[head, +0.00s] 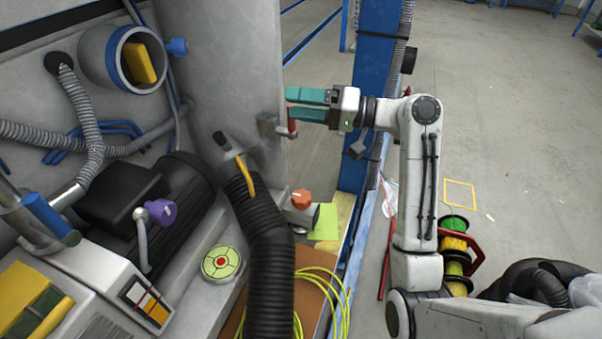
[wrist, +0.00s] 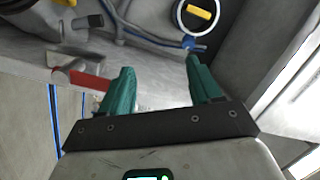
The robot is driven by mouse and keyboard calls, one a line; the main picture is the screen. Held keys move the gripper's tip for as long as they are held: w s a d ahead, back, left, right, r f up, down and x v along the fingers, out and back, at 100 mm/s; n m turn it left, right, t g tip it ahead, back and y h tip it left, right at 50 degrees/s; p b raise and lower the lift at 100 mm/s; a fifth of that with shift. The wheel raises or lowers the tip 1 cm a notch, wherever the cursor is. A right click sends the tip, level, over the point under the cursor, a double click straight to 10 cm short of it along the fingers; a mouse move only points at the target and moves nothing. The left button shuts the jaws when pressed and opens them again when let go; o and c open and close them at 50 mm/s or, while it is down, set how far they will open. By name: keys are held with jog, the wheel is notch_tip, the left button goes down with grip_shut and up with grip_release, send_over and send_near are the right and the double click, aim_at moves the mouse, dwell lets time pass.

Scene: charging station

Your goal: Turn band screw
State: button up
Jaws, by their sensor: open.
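The band is a blue ring (head: 119,56) around the mouth of a grey pipe at the upper left of the head view. Its screw appears to be the small blue knob (head: 177,46) on the ring's right side. In the wrist view the ring shows at the top, with the blue knob (wrist: 189,43) just below it. My gripper (head: 290,104), with green fingers, is open and empty, well to the right of the knob. In the wrist view my gripper's fingertips (wrist: 160,65) point up, with the knob beyond the right one.
A red-handled lever (head: 291,122) on the panel edge is close beside my fingers; it also shows left of them in the wrist view (wrist: 88,80). A grey upright panel (head: 235,60) stands between gripper and ring. A black hose (head: 270,260) rises below. A blue post (head: 372,70) stands behind.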

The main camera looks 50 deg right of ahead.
jog(key=s+a+f+g+h+p, duration=0.1)
jog(key=a+f+g, duration=0.1)
jog(key=f, duration=0.4)
jog(key=s+a+f+g+h+p, duration=0.1)
jog(key=a+f+g, duration=0.1)
jog(key=a+f, duration=0.3)
jog(key=shift+s+f+h, duration=0.25)
jog(key=shift+f+h, duration=0.05)
jog(key=shift+f, duration=0.5)
jog(key=shift+r, duration=0.1)
jog(key=n+t+y+p, duration=0.1)
jog(key=t+y+p, duration=0.35)
jog(key=p, duration=1.05)
send_near(186, 49)
jog(key=s+a+r+v, duration=0.1)
jog(key=v, duration=0.6)
jog(key=shift+t, duration=0.55)
jog(key=p+x, duration=0.1)
jog(key=x, duration=0.4)
jog(key=f+p+x, duration=0.1)
jog(key=x, duration=0.5)
jog(key=w+f+p+x, duration=0.1)
jog(key=p+x, duration=0.1)
jog(key=x, duration=0.4)
jog(key=shift+s+d+f, duration=0.1)
jog(key=shift+d+f, duration=0.05)
jog(key=c, duration=1)
